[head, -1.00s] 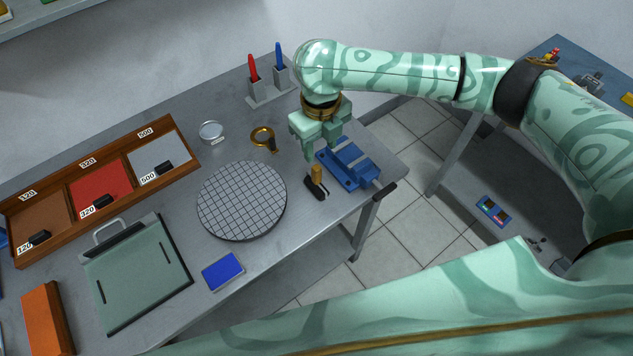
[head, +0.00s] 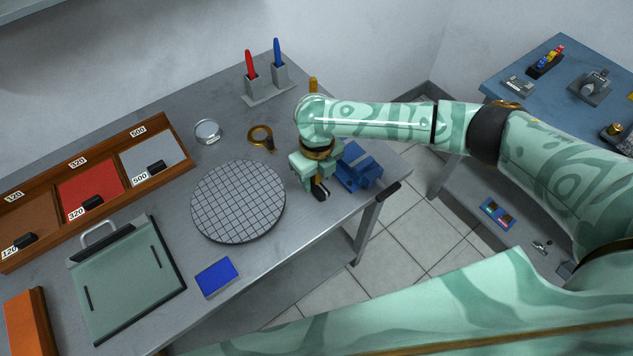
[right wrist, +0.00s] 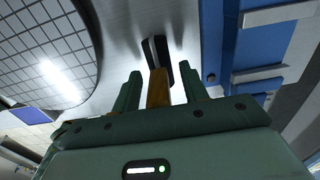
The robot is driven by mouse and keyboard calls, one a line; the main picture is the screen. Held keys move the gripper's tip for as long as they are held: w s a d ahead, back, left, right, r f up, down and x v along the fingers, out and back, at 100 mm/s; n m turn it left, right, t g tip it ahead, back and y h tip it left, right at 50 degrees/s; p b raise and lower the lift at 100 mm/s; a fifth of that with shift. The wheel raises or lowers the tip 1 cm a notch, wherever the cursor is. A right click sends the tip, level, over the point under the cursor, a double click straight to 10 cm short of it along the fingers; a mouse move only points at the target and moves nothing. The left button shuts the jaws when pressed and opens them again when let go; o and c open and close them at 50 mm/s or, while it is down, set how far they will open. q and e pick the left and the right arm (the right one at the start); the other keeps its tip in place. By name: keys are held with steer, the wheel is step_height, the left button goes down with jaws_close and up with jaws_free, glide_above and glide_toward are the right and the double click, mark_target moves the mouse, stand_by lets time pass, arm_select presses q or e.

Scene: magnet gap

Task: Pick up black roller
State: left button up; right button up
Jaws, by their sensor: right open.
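The black roller (head: 321,191) lies on the grey bench near its right front edge, with its tan handle standing up. In the head view the handle is mostly hidden by my right gripper (head: 313,180), which is low over it. In the right wrist view the tan handle (right wrist: 158,88) stands between the two open fingers of my right gripper (right wrist: 159,75). The black roller head (right wrist: 157,52) shows just past the fingertips. I cannot tell whether either finger touches the handle. My left gripper is not in view.
A blue vise-like block (head: 360,168) stands close to the right of the roller. A round gridded plate (head: 238,201) lies to its left. A blue pad (head: 216,277) lies near the front edge.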

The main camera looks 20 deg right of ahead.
jaws_close()
steer(key=shift+r, duration=0.45)
step_height(320, 180, up, 3)
steer(key=shift+f+p, duration=0.1)
steer(key=shift+p, duration=0.5)
steer(key=s+a+r+p, duration=0.4)
steer(key=s+a+r, duration=0.5)
steer(key=s, duration=0.2)
steer(key=shift+r, duration=0.2)
steer(key=shift+w+d, duration=0.1)
steer(key=shift+d, duration=0.05)
